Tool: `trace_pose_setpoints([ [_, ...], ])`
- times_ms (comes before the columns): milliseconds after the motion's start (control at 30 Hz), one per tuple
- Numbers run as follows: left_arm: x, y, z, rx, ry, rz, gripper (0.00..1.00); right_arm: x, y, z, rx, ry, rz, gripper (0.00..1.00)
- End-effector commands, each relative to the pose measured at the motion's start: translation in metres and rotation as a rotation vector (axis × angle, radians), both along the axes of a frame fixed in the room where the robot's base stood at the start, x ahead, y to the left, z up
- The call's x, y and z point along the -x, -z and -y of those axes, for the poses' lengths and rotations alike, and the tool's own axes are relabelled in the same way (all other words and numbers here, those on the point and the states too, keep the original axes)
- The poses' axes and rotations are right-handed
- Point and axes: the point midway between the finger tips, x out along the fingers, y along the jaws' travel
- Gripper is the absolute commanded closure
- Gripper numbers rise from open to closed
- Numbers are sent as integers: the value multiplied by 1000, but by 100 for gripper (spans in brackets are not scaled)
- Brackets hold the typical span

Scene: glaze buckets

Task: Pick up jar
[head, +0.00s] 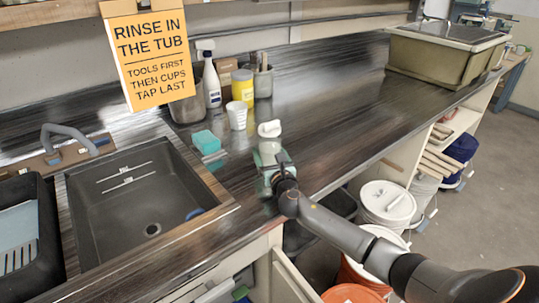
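My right gripper (268,158) reaches in from the right over the counter near its front edge. A small white-topped object (269,129) shows just beyond the gripper's tip; its lower part is hidden or merges with the gripper, so I cannot tell whether the fingers hold it. A yellow jar with a pale lid (242,88) stands upright at the back of the counter, apart from the gripper. A white cup (236,116) stands in front of it. My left gripper is not in view.
A dark sink (140,200) with a tap (70,138) is at left, beside a black rack (28,240). A teal sponge (206,142), spray bottle (211,80) and brush pot (263,80) stand nearby. Lidded buckets (387,203) are below. The counter's middle (335,100) is clear.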

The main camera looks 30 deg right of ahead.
Motion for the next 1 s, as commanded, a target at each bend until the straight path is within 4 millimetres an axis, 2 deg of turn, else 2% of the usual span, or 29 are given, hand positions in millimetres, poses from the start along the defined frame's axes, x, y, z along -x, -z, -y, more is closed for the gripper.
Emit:
trace_pose_setpoints([
  [33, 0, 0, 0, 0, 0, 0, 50, 0, 0, 0, 1, 0, 0, 76],
  [200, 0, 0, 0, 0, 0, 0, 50, 0, 0, 0, 1, 0, 0, 96],
  [267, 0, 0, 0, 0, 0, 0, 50, 0, 0, 0, 1, 0, 0, 100],
  [667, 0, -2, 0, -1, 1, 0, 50, 0, -6, 1, 2, 0, 4, 100],
  [833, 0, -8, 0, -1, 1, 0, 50, -1, -22, 1, 3, -1, 6, 100],
  [933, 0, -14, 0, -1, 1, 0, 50, -1, -40, 1, 3, 0, 9, 100],
  [1000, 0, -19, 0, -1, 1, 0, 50, 9, -48, 2, 4, -1, 7, 100],
])
